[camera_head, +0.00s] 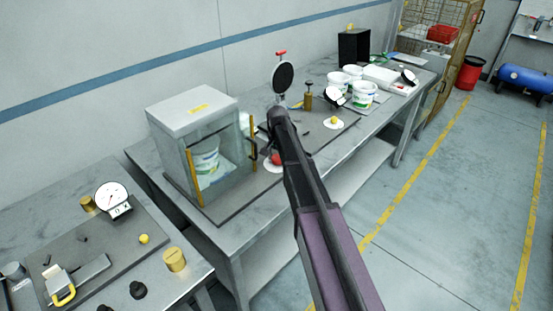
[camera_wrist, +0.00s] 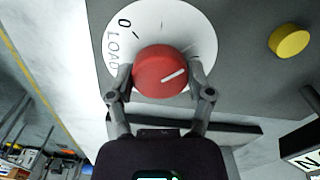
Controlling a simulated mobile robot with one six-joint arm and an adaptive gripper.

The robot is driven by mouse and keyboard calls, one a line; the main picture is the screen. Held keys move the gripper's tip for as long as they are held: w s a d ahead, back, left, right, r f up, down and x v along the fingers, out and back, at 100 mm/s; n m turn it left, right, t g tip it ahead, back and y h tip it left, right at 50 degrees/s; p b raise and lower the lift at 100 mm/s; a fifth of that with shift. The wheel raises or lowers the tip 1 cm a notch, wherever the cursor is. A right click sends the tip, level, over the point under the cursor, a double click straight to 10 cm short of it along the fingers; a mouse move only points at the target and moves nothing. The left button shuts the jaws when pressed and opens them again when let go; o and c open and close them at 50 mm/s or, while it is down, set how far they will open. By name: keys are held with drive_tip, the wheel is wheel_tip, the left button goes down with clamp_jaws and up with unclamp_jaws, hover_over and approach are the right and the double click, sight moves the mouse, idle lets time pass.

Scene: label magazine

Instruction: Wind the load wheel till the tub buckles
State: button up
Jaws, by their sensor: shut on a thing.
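The red load wheel (camera_wrist: 165,66) sits on a white dial (camera_wrist: 190,22) marked "0" and "LOAD". Its white pointer line points to the right and slightly up in the wrist view, away from the "0". My gripper (camera_wrist: 162,78) is shut on the wheel, with one finger on each side. In the head view the wheel (camera_head: 275,158) is partly hidden by my arm. A white tub (camera_head: 205,160) with a blue and green label stands upright inside a clear-fronted grey box (camera_head: 190,105). I see no clear buckle in it, but its far side is hidden.
A yellow button (camera_wrist: 289,41) is right of the wheel. Beyond my arm stand a round black-faced disc (camera_head: 283,77), a brass post (camera_head: 308,97) and several white tubs (camera_head: 362,95). A white dial gauge (camera_head: 112,198) stands on the nearer bench. The floor at right is clear.

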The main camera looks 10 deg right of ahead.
drive_tip(key=shift+s, duration=0.2)
drive_tip(key=o, duration=1.1)
drive_tip(key=shift+w, duration=0.1)
